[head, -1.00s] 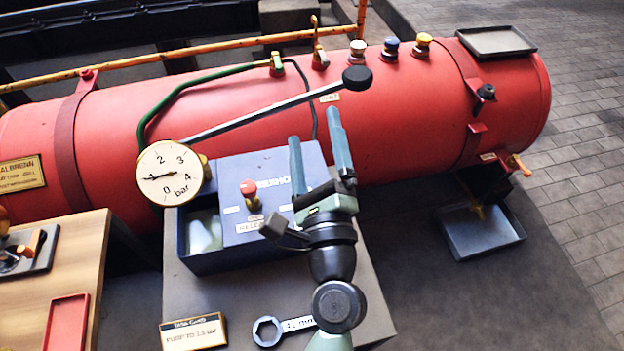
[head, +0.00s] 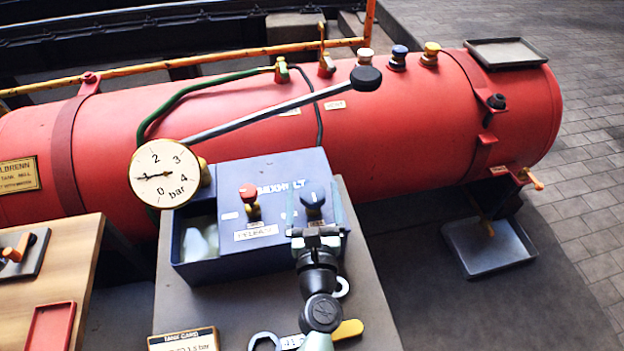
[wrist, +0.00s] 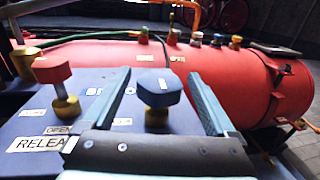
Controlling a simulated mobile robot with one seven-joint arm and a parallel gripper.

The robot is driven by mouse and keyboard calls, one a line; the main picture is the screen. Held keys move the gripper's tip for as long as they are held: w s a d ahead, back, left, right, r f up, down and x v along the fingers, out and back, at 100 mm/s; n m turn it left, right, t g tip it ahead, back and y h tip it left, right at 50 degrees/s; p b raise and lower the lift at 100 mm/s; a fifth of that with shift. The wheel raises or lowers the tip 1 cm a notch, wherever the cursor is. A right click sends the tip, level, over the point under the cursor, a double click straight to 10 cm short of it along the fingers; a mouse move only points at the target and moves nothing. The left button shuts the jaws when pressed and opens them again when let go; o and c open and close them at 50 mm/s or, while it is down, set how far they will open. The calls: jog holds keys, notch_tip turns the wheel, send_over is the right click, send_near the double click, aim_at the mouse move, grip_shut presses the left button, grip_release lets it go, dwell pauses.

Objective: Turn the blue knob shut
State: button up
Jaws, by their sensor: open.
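The blue knob (head: 313,193) stands upright on a brass stem on the right part of the blue box (head: 205,259). In the wrist view the blue knob (wrist: 159,88) appears between the two fingers of my gripper (wrist: 160,98), with a gap on each side. In the head view my gripper (head: 317,212) is at the front right of the box, its fingers on either side of the knob. The gripper is open and holds nothing. Its palm hides part of the box top near the knob's base.
A red knob (head: 249,195) stands left of the blue knob, above a RELEASE label. A pressure gauge (head: 164,174) is at left. The red boiler (head: 420,130) lies behind.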

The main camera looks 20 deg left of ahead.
aim_at(312, 184)
jog(key=shift+x, duration=1.65)
jog(key=c, duration=1.4)
